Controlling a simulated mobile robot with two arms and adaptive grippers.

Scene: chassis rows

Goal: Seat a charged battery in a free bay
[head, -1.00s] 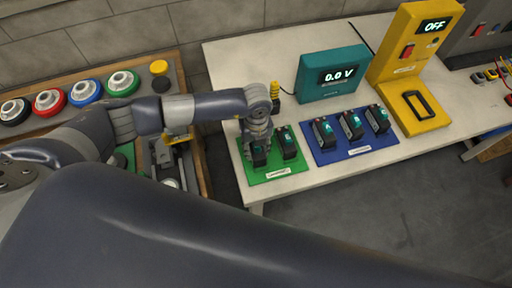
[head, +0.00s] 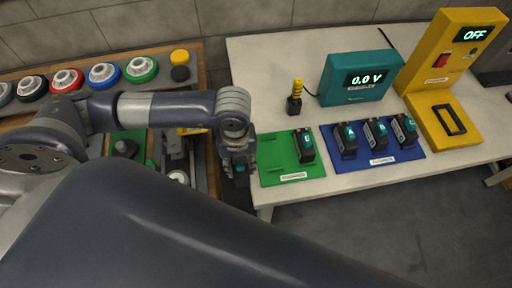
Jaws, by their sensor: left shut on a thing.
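My left gripper (head: 238,164) points down and is shut on a dark battery (head: 242,181) with a teal patch, largely hidden by the fingers. It is left of the green mat (head: 277,176), over the gap between the white table and the wooden bench. One battery (head: 304,147) stands on the green mat; its left place is empty. Several similar batteries (head: 375,134) stand in a row on the blue mat (head: 412,155). The mat labels are too small to read. My right gripper is not in view.
A teal meter (head: 361,77) reads 0.0 V, with a yellow-and-black probe (head: 295,97) beside it. A yellow station (head: 452,60) reads OFF. The wooden bench (head: 209,152) at left holds coloured round knobs (head: 104,75) and grey rails, partly hidden by my arm.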

